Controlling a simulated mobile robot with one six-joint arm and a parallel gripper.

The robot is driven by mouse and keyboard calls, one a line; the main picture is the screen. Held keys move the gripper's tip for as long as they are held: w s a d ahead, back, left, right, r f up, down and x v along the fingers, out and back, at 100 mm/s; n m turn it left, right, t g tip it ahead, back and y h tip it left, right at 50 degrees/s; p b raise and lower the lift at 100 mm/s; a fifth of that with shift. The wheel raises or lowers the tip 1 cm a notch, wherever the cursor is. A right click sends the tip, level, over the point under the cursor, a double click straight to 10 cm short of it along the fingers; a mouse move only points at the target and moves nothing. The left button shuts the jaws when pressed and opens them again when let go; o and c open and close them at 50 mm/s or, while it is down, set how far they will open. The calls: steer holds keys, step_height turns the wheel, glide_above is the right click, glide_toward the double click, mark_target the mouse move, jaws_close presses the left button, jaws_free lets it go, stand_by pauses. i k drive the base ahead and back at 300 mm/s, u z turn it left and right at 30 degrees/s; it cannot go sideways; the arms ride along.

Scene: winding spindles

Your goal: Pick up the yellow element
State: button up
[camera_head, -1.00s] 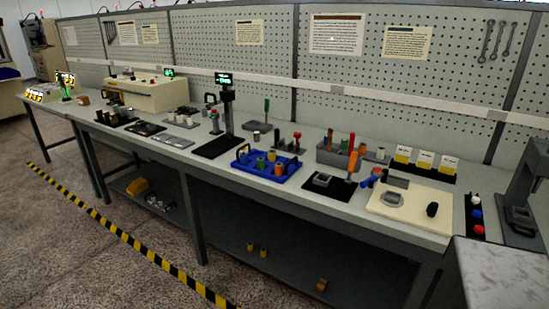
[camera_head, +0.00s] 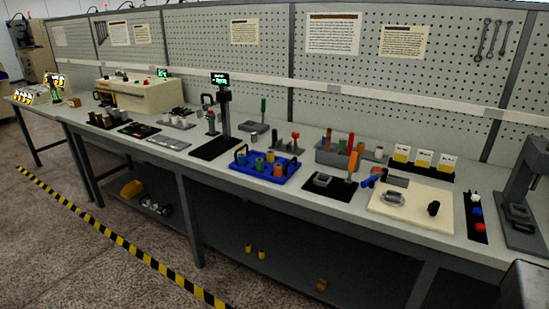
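Several yellow things show, and I cannot tell which one is the yellow element. On the workbench, a blue tray (camera_head: 283,178) holds several small cylinders, one of them yellowish (camera_head: 270,156). On the lower shelf stand two small yellow-topped cylinders (camera_head: 248,248) (camera_head: 262,254), apart from each other. A larger yellow piece (camera_head: 131,189) lies further left on that shelf. My gripper is not in view.
The long grey workbench (camera_head: 330,205) carries fixtures, a black stand with a green display (camera_head: 220,79), a grey organiser (camera_head: 338,158), a cream board (camera_head: 400,212) and a press (camera_head: 525,200). A yellow-black floor stripe (camera_head: 120,245) runs before it. Floor left of the stripe is clear.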

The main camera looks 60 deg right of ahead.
mark_target(270, 153)
steer(key=u, duration=0.05)
steer(key=i, duration=1)
steer(key=z, duration=0.05)
